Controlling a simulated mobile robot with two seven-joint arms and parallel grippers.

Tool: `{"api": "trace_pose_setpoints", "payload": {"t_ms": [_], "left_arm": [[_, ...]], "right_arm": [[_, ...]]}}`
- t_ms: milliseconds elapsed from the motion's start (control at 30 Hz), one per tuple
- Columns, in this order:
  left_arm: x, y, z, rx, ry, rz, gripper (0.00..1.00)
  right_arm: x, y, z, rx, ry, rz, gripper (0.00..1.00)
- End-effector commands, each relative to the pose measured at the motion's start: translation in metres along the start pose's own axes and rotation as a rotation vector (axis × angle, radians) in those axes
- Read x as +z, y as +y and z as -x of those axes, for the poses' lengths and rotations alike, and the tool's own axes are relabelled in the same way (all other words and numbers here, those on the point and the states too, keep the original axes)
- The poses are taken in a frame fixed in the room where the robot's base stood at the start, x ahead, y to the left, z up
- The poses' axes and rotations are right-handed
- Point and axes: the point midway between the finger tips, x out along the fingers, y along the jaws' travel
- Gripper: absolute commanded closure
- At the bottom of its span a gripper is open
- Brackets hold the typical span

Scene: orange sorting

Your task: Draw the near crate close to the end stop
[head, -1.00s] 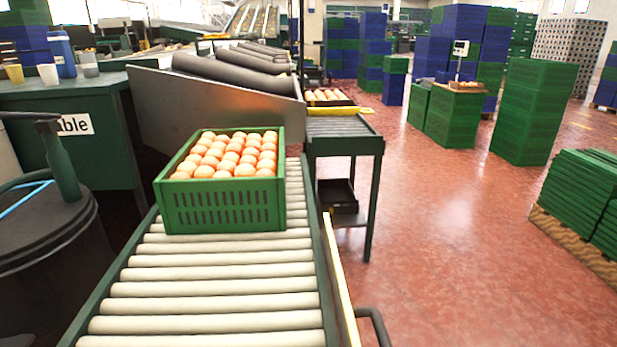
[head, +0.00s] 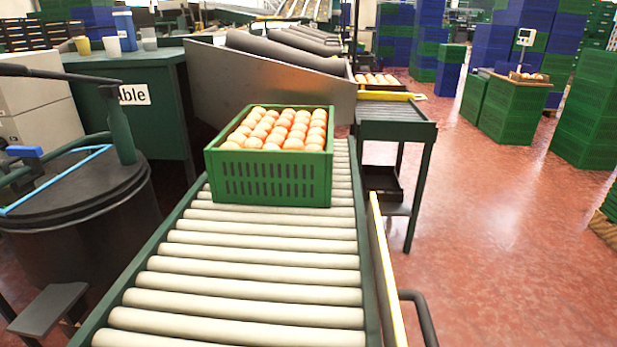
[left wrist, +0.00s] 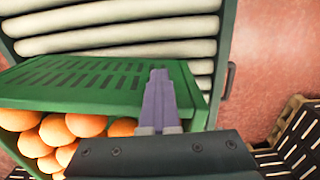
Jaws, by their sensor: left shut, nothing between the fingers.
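In the head view a green slotted crate (head: 275,181) full of oranges stands upright on the roller conveyor (head: 255,268), with several bare rollers on its near side. No gripper shows beside it. The left wrist view shows a green slotted crate (left wrist: 50,98) with oranges (left wrist: 62,130); I cannot tell whether it is the same crate. My left gripper (left wrist: 158,75) is shut and empty, its purple fingers in front of the crate's slotted wall near the right corner. Whether they touch the wall is unclear. My right gripper is in neither view. I cannot make out an end stop.
A yellow-edged rail (head: 387,272) and a bent dark handle (head: 419,314) run along the conveyor's right side. A dark round drum (head: 85,235) stands at the left. A side roller table (head: 397,118) stands beyond. Red floor (head: 500,240) is open at the right.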

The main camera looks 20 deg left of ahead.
Motion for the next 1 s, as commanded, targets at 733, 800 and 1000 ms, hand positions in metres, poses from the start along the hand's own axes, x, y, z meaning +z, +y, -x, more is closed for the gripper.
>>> {"api": "trace_pose_setpoints", "payload": {"t_ms": [733, 800, 1000], "left_arm": [[-0.034, 0.000, 0.001, -0.001, 0.003, 0.000, 1.00], [-0.034, 0.000, 0.001, -0.001, 0.003, 0.000, 1.00], [-0.027, 0.001, 0.001, 0.002, 0.000, 0.001, 1.00]], "right_arm": [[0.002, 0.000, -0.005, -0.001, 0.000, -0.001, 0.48], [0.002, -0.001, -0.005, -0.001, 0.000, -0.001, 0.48], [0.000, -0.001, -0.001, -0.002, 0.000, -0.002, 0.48]]}}
